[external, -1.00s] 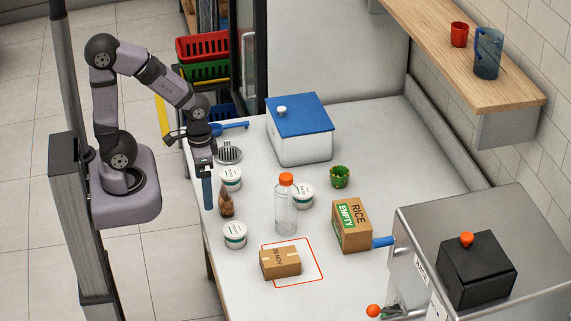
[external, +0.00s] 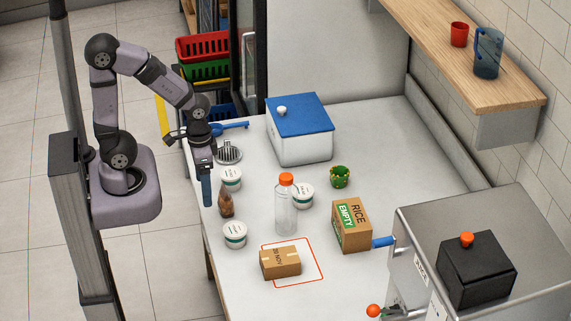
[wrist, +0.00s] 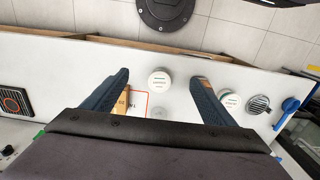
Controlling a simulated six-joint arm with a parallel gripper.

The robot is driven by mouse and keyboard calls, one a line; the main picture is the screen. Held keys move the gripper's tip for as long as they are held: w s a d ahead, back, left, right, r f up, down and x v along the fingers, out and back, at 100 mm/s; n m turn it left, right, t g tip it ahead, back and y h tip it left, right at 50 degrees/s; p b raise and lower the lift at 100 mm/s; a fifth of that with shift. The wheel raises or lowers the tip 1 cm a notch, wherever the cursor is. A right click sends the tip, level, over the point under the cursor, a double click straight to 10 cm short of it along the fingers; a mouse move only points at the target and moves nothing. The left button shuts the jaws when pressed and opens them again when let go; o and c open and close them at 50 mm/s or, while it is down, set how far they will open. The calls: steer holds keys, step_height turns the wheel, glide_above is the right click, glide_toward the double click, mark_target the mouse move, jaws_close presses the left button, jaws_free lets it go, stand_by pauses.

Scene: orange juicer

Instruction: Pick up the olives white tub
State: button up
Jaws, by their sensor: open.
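Three white tubs with white lids and green-marked labels stand on the white counter in the external view: a back one (external: 231,178), a front one (external: 235,236) and one behind the clear bottle (external: 303,195). The labels are too small to read, so I cannot tell which is olives. My gripper (external: 207,192) is open and empty, pointing down at the counter's left edge, left of the back tub. In the wrist view, one tub (wrist: 160,82) shows between the two spread fingers, at a distance, and another (wrist: 229,100) is right of the right finger. The third tub is hidden there.
A brown bottle (external: 226,204) stands between the two left tubs. A clear bottle (external: 285,210) with an orange cap, a small carton (external: 280,262) and a rice box (external: 351,225) stand nearby. A blue-lidded box (external: 300,140) is behind. The counter's right back is clear.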

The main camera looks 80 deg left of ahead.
step_height(320, 180, up, 4)
steer(key=r, duration=0.1)
steer(key=w+a+f+n+t+h+b, duration=0.2)
steer(key=w+a+n+h+b, duration=0.4)
steer(key=n, duration=0.4)
steer(key=w+a+f+n+t+h+b, duration=0.25)
steer(key=w+a+n+h+b, duration=0.2)
steer(key=n+b, duration=0.4)
steer(key=s+a+r+n+t+b, duration=0.2)
steer(key=a+n+t, duration=0.3)
steer(key=a, duration=0.6)
steer(key=s+a+r+n+t+b, duration=0.25)
steer(key=a+n+t, duration=0.35)
steer(key=a, duration=0.4)
glide_toward(233, 173)
steer(key=x, duration=0.2)
steer(key=shift+w+r+g+y, duration=0.1)
steer(key=shift+w+g+y, duration=0.15)
steer(key=shift+w, duration=0.15)
steer(key=shift+p+x, duration=1.7)
steer(key=shift+x, duration=1.45)
steer(key=shift+w+d, duration=0.35)
steer(key=shift+d, duration=0.1)
